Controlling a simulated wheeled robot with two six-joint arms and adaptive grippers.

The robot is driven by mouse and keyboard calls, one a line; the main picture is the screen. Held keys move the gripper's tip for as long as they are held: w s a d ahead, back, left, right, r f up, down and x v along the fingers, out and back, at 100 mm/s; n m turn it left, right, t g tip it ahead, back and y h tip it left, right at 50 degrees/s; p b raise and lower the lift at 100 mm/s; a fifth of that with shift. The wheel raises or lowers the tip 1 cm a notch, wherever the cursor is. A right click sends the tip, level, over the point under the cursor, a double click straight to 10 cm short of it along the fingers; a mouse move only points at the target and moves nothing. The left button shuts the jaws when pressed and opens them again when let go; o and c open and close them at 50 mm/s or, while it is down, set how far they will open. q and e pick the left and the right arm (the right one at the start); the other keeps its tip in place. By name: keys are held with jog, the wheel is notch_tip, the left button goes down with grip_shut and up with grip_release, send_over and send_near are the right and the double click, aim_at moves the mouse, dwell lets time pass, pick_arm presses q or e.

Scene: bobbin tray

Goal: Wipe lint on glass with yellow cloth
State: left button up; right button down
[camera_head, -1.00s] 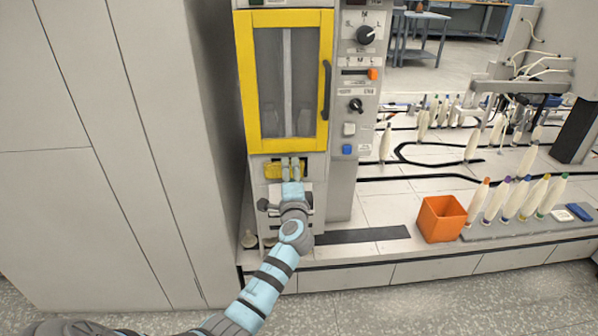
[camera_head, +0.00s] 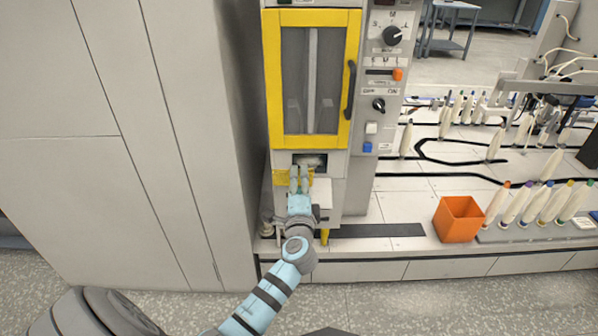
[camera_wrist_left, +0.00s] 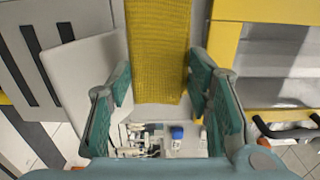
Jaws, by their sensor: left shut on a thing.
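The glass (camera_head: 295,85) is a tall window in a yellow-framed door on the machine. It also shows at the right of the left wrist view (camera_wrist_left: 275,70). I cannot make out lint in the head view. My left gripper (camera_head: 301,176) is in front of the machine, just below the door. It is shut on the yellow cloth (camera_wrist_left: 157,50), which runs between the two fingers in the left wrist view. In the head view, yellow shows beside the fingers and below the wrist; the arm hides the rest. My right gripper is not in view.
A black handle (camera_head: 351,90) is on the door's right side, beside a control panel (camera_head: 384,90) with knobs. An orange bin (camera_head: 459,220) and several bobbins (camera_head: 540,203) stand at the right. A tall grey cabinet (camera_head: 160,140) closes off the left.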

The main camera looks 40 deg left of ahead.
pick_arm(q)
jog(key=shift+s+d, duration=0.2)
jog(key=shift+s, duration=0.05)
jog(key=shift+p+v, duration=0.35)
jog(key=shift+v, duration=1.15)
jog(key=b+x, duration=0.1)
jog(key=x, duration=0.5)
jog(key=shift+f+b, duration=0.1)
jog(key=shift+b, duration=0.3)
jog(key=shift+w+a, duration=0.3)
jog(key=shift+a, duration=0.05)
jog(key=shift+w+a+b, duration=0.4)
jog(key=shift+w, duration=0.2)
